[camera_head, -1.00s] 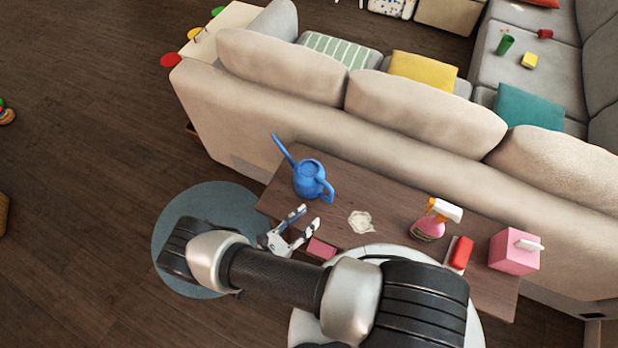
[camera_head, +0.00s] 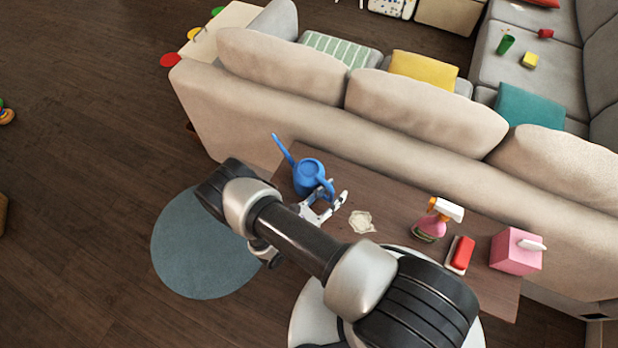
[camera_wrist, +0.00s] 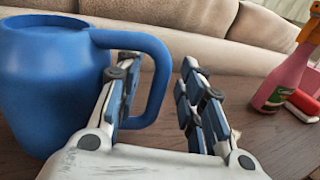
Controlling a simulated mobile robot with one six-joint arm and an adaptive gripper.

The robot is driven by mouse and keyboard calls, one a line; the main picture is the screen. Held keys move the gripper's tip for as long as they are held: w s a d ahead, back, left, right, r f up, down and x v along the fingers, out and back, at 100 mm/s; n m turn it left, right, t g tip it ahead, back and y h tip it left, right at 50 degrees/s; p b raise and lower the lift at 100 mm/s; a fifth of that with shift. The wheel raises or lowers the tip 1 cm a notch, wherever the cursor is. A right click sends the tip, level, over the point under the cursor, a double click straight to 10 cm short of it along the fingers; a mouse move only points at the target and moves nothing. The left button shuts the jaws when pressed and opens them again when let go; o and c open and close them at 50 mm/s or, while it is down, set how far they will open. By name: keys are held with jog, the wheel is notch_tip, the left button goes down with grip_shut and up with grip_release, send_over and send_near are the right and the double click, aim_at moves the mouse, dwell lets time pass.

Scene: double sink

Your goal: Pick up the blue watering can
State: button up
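The blue watering can (camera_head: 307,176) stands upright on the wooden console table behind the sofa, its spout pointing up and to the left. In the wrist view its body (camera_wrist: 45,85) fills the left side, with its loop handle (camera_wrist: 158,80) reaching right toward my fingers. My gripper (camera_head: 336,197) is open at the can's handle side. In the wrist view, the left finger of my gripper (camera_wrist: 160,100) lies across the handle's opening and the right finger is to the right of the handle, so the handle's outer bar is between them. I cannot tell whether either finger touches it.
On the table (camera_head: 395,205) are a pale crumpled item (camera_head: 361,222), a pink spray bottle (camera_head: 432,222), a red sponge-like block (camera_head: 461,254) and a pink tissue box (camera_head: 515,251). The beige sofa back (camera_head: 300,120) stands close behind the can.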

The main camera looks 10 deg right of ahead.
jog(key=shift+c, duration=0.5)
grip_shut()
